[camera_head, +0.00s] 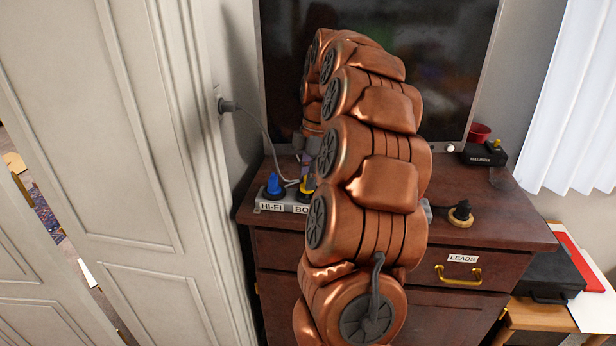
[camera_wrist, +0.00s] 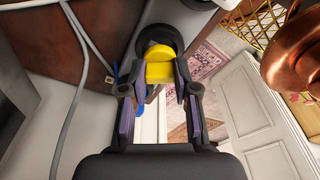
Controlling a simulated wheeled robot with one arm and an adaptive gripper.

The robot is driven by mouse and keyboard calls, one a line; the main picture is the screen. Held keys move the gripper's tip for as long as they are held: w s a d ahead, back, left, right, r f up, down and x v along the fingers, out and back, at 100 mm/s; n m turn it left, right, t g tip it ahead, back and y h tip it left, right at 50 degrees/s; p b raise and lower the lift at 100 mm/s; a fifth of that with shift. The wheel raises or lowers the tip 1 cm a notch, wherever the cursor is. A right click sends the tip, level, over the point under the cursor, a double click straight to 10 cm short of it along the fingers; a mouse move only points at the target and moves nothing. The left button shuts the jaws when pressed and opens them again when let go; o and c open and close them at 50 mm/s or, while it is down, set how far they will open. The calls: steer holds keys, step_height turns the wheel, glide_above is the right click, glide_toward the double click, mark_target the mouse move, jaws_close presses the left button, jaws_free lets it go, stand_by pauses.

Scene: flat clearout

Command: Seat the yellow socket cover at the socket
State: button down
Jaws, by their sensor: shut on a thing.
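My gripper (camera_wrist: 161,80) is shut on the yellow socket cover (camera_wrist: 159,70), a yellow block with a rounded top, in the wrist view. A dark round part shows just beyond it. In the head view the yellow cover (camera_head: 308,184) is partly hidden by my arm, low beside the white socket strip (camera_head: 285,207) on the cabinet top. A blue plug (camera_head: 273,183) stands in the strip to its left, above the label HI-FI; a second label is partly covered. I cannot tell whether the cover touches a socket.
The dark wooden cabinet (camera_head: 483,235) carries a large screen (camera_head: 440,60) at the back. A dark plug on a round tan base (camera_head: 461,213) and a black box (camera_head: 484,156) stand at right. A grey cable hangs from a wall plug (camera_head: 228,105). White doors (camera_head: 110,120) flank the left.

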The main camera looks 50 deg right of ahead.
steer(key=shift+f+b, duration=0.55)
steer(key=shift+f, duration=0.5)
steer(key=c, duration=0.8)
jaws_free()
steer(key=shift+s+d+r, duration=0.1)
steer(key=shift+d+r, duration=0.05)
steer(key=shift+r, duration=1.1)
steer(key=shift+s+d+r, duration=0.1)
steer(key=shift+d+r, duration=0.1)
steer(key=shift+r, duration=1)
steer(key=shift+s+d+r, duration=0.1)
steer(key=shift+d+r, duration=0.05)
steer(key=shift+r, duration=1.1)
steer(key=shift+a, duration=0.1)
